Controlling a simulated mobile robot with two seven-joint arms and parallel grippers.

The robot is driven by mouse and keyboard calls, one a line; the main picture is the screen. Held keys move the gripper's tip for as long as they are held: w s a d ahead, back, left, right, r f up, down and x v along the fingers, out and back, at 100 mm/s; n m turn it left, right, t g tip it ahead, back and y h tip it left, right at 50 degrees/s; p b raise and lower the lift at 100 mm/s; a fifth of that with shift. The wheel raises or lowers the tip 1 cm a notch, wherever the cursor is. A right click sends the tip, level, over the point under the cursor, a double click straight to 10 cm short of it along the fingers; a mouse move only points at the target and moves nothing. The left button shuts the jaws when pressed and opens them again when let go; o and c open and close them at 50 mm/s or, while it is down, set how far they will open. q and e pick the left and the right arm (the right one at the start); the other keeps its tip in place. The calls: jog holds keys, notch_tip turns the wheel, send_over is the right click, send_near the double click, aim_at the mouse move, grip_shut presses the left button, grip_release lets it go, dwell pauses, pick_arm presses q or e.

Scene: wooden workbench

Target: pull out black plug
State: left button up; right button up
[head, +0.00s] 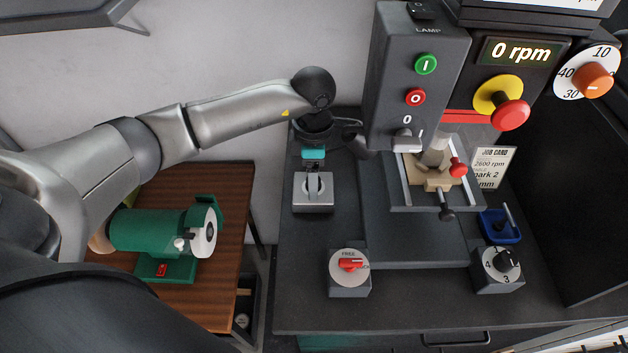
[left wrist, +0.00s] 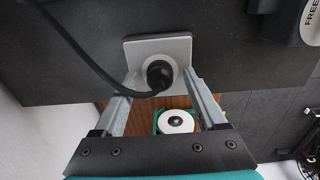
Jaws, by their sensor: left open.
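The black plug (left wrist: 158,74) sits in a silver socket plate (left wrist: 176,46) in the left wrist view, with a black cable running from it to the upper left. In the head view, the silver socket box (head: 313,204) stands at the left of the bench, and the plug is mostly hidden by my gripper. My left gripper (head: 313,176) is over this box, pointing down. In the left wrist view its open fingers (left wrist: 161,82) show on either side of the plug, with visible gaps to it. My right gripper is not in view.
The grey machine column (head: 415,80) stands to the right of my left wrist. A red-knobbed switch box (head: 349,275) stands nearer on the bench (head: 420,300). A green grinder (head: 160,235) is on a wooden table at left. A blue tray (head: 500,228) is farther right.

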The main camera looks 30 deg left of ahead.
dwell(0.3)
pick_arm(q)
jog(key=shift+c, duration=0.4)
grip_shut()
dwell(0.5)
jog(key=shift+r, duration=0.1)
jog(key=shift+r+p, duration=1.9)
jog(key=shift+r, duration=1)
